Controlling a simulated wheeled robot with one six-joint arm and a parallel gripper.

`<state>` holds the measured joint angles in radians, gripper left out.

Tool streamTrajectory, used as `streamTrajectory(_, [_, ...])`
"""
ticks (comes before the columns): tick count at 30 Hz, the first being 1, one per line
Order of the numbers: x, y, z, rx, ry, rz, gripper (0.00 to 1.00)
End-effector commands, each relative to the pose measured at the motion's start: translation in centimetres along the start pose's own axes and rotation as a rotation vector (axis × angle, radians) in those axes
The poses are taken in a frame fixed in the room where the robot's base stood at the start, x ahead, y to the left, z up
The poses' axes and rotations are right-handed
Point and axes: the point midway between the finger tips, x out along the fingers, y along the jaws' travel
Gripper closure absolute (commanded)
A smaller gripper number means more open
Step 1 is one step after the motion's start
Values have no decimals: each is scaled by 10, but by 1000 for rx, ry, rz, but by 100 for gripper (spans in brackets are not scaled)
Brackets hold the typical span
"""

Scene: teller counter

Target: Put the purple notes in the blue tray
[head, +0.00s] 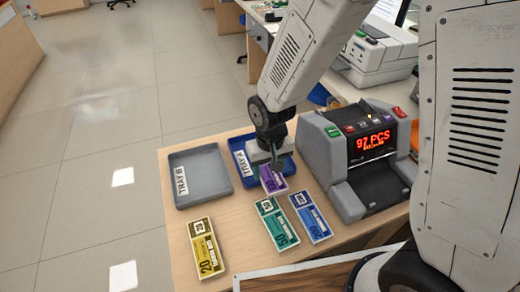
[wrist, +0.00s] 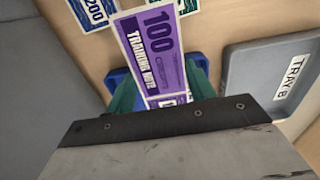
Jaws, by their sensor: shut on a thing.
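In the wrist view the purple notes (wrist: 160,45) stick out from between the greenish fingers of my gripper (wrist: 163,92). The blue tray (head: 238,144), labelled TRAY A, is at the counter's back, behind and below my gripper. My gripper and the notes hide its right part. In the wrist view a bit of the blue tray's rim (wrist: 202,72) shows behind the notes. The notes' free end reaches out past the tray's front edge; their exact height is unclear.
A grey tray (head: 174,196) labelled TRAY B stands left of the blue tray. Yellow notes (head: 205,248), green notes (head: 277,223) and blue notes (head: 311,217) lie in front. A grey note counter (head: 328,165) showing 97 PCS stands close on the right.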

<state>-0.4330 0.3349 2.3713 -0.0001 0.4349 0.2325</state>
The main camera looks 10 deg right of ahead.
Motion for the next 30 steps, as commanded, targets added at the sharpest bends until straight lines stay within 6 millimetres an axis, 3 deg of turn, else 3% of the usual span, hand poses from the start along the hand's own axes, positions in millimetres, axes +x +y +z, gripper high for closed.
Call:
streamTrajectory(6, [6, 9, -59, 2, 0, 0, 74])
streamTrajectory(12, [9, 14, -93, 2, 0, 0, 74])
streamTrajectory(19, [11, 17, -109, 1, -1, 0, 74])
streamTrajectory(25, [42, 16, -106, 0, -4, 1, 74])
streamTrajectory(30, [45, 16, -107, 1, 0, 0, 74])
